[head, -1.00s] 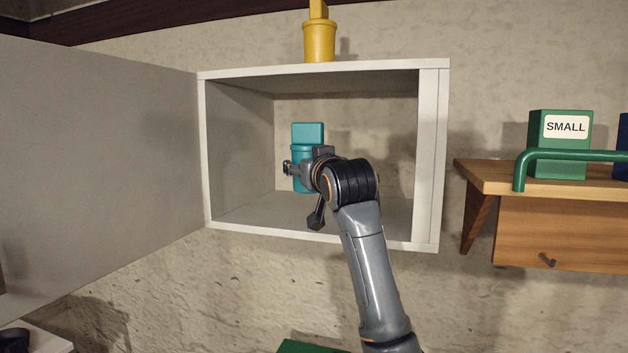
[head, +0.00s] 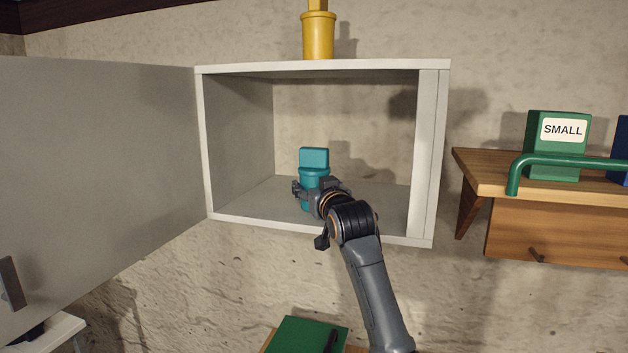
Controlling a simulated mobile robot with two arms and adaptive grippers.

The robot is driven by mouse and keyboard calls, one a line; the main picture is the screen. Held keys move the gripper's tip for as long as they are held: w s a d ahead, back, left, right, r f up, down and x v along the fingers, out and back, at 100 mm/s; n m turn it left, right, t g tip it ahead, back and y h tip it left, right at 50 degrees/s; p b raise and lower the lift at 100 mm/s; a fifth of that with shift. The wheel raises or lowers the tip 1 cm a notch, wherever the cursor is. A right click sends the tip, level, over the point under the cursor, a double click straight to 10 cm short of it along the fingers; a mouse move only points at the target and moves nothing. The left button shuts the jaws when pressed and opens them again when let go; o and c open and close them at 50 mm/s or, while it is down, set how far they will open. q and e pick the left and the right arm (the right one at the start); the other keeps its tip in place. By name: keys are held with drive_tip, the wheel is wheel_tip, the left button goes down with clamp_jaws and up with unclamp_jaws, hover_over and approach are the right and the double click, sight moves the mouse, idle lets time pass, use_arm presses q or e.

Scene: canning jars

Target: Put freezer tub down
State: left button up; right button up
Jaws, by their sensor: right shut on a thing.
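The teal freezer tub (head: 314,159) is upright inside the white wall cabinet (head: 427,160), low and near the middle of its floor. My right gripper (head: 306,189) reaches in from the front and is shut on the tub. The gripper hides the tub's lower part, so I cannot tell for certain whether its base touches the cabinet floor. My left gripper is not in view.
The cabinet door (head: 95,180) stands open to the left. A yellow container (head: 318,36) is on top of the cabinet. A wooden shelf (head: 560,190) at the right holds a green box labelled SMALL (head: 556,146) behind a green rail. The cabinet floor around the tub is clear.

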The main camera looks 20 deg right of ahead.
drive_tip(key=shift+a, duration=0.1)
drive_tip(key=shift+f, duration=0.15)
drive_tip(key=o, duration=1.2)
drive_tip(key=shift+s+b, duration=0.4)
drive_tip(key=shift+b, duration=0.1)
drive_tip(key=s+b, duration=0.5)
drive_tip(key=s, duration=0.5)
drive_tip(key=shift+s+b, duration=0.1)
drive_tip(key=shift+b, duration=0.2)
drive_tip(key=shift+s, duration=0.55)
